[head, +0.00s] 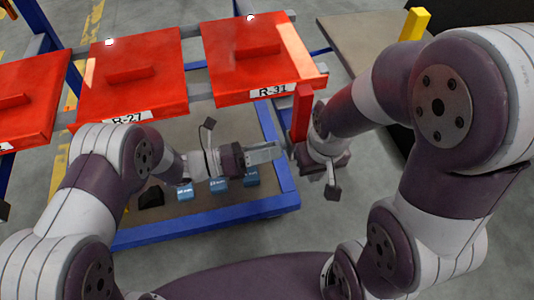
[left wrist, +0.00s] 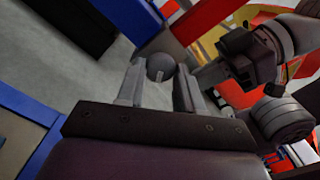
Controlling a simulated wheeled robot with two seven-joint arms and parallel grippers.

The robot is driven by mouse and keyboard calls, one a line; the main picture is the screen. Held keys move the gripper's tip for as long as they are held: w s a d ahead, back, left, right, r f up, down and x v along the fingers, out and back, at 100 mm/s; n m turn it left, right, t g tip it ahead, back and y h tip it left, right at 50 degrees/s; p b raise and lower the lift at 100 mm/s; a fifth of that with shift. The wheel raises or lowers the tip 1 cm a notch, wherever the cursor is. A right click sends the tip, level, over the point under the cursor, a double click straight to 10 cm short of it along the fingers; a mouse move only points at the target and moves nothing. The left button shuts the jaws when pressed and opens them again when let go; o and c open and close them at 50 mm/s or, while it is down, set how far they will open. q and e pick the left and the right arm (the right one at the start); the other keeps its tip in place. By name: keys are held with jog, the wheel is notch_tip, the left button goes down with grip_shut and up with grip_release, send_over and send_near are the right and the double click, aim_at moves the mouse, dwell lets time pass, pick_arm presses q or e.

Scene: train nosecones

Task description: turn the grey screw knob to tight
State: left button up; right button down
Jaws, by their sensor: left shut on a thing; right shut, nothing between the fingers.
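The grey screw knob (left wrist: 160,67) shows in the left wrist view as a dark grey rounded head with a small light mark, between the tips of my left gripper (left wrist: 160,84). The gripper is shut on it. In the head view my left gripper (head: 276,151) points right, close to the red upright post (head: 303,110); I cannot make out the knob there. My right gripper (head: 322,152) is just right of that post, shut and empty. Its fingers are largely hidden in the head view.
Red panels labelled R-27 (head: 130,70) and R-31 (head: 249,55) sit above the work area. Several small blue boxes (head: 219,184) stand on a blue-framed cart (head: 220,212) below my left arm. A table (head: 355,38) is at the back right.

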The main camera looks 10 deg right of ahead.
pick_arm(q)
jog(key=shift+w+f+m+b, duration=0.1)
jog(key=shift+f+m+b, duration=0.05)
jog(key=shift+m+b, duration=3.55)
jog(key=o, duration=1)
jog(key=shift+a, duration=0.1)
